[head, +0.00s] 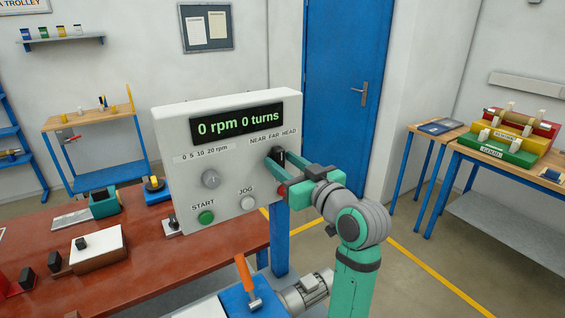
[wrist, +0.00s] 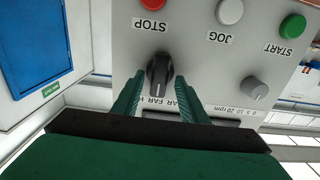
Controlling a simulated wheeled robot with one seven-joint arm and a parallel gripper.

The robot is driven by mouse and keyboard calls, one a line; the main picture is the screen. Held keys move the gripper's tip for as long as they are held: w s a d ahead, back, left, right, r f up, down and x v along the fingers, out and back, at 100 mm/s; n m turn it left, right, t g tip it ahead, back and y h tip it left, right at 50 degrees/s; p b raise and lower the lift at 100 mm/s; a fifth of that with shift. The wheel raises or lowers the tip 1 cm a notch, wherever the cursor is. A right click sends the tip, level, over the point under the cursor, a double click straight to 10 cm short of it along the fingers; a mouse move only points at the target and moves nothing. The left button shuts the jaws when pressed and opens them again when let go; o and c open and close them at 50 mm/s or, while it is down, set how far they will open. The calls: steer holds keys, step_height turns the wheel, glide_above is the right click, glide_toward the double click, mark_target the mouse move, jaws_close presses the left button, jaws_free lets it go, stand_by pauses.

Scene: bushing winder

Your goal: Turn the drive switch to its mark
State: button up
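The drive switch (wrist: 159,72) is a black knob on the grey control panel (head: 178,133), below the label NEAR FAR HEAD in the head view. It also shows there as a dark shape (head: 279,153) at my fingertips. My gripper (wrist: 161,84) has its green fingers on either side of the knob, with a narrow gap showing on each side in the wrist view. In the head view my gripper (head: 276,160) reaches the panel's right side. The fingers partly hide the NEAR FAR HEAD label in the wrist view, and I cannot read the knob's pointer.
The display (head: 238,123) reads 0 rpm 0 turns. A grey speed knob (head: 211,179), a green START button (head: 206,217), a white JOG button (head: 248,202) and a red STOP button (wrist: 152,3) are nearby on the panel. A red-brown bench (head: 150,275) stands left.

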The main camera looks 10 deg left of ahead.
steer(key=shift+w+a, duration=0.15)
steer(key=shift+w, duration=0.05)
jaws_close()
steer(key=shift+w, duration=0.1)
steer(key=shift+a+m, duration=0.1)
steer(key=shift+m, duration=0.5)
steer(key=m, duration=0.3)
steer(key=shift+d+m, duration=0.25)
steer(key=shift+m, duration=0.15)
steer(key=shift+d+f+m, duration=0.1)
steer(key=shift+f+m, duration=0.05)
steer(key=shift+m, duration=1.75)
